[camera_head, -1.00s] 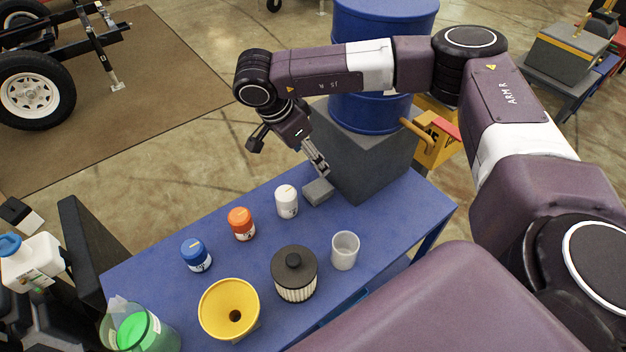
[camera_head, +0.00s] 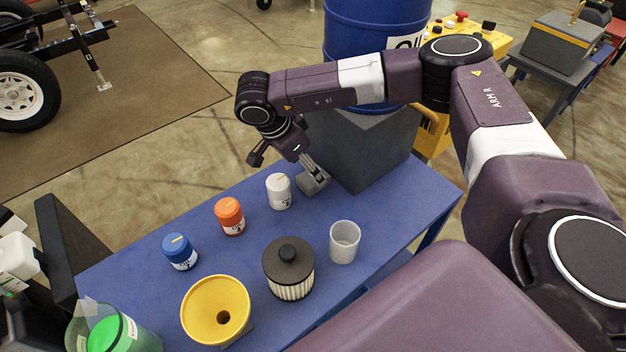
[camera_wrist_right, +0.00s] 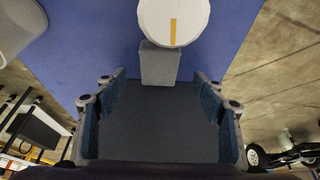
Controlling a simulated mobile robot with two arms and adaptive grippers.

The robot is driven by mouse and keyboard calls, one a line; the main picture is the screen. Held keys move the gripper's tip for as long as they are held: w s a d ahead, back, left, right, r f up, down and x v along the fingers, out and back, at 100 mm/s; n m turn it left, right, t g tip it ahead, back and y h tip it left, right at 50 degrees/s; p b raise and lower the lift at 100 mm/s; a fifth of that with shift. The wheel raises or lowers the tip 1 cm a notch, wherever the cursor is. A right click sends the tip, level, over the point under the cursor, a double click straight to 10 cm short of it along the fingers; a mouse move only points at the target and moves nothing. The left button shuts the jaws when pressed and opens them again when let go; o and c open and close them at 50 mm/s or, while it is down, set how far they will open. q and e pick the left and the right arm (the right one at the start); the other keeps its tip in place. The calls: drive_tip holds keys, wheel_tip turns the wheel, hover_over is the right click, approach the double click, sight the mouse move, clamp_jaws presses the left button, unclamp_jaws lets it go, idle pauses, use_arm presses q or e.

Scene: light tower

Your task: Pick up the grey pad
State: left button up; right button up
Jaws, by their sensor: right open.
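The grey pad (camera_head: 311,186) is a small grey block on the blue table, between the white-capped bottle (camera_head: 278,191) and the large grey box (camera_head: 368,150). The right wrist view shows the grey pad (camera_wrist_right: 160,66) beside the round white cap (camera_wrist_right: 174,18). My right gripper (camera_head: 313,172) is at the pad, pointing down, and its fingers partly cover the pad in the head view. In the right wrist view the open fingers of my right gripper (camera_wrist_right: 160,80) are spread wider than the pad, one to each side. Contact cannot be told. My left gripper is not in view.
A blue drum (camera_head: 365,45) stands on the grey box close behind my right gripper. An orange bottle (camera_head: 230,217), a blue bottle (camera_head: 180,252), a black-topped filter (camera_head: 289,268), a grey cup (camera_head: 344,242) and a yellow funnel (camera_head: 216,308) stand on the table (camera_head: 140,285).

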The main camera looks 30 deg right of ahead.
drive_tip(key=p+x, duration=0.1)
drive_tip(key=x, duration=0.3)
drive_tip(key=shift+s+f, duration=0.1)
drive_tip(key=shift+f, duration=0.2)
drive_tip(key=c, duration=1.2)
drive_tip(key=shift+c, duration=0.2)
wheel_tip(320, 180, up, 28)
drive_tip(key=b, duration=0.2)
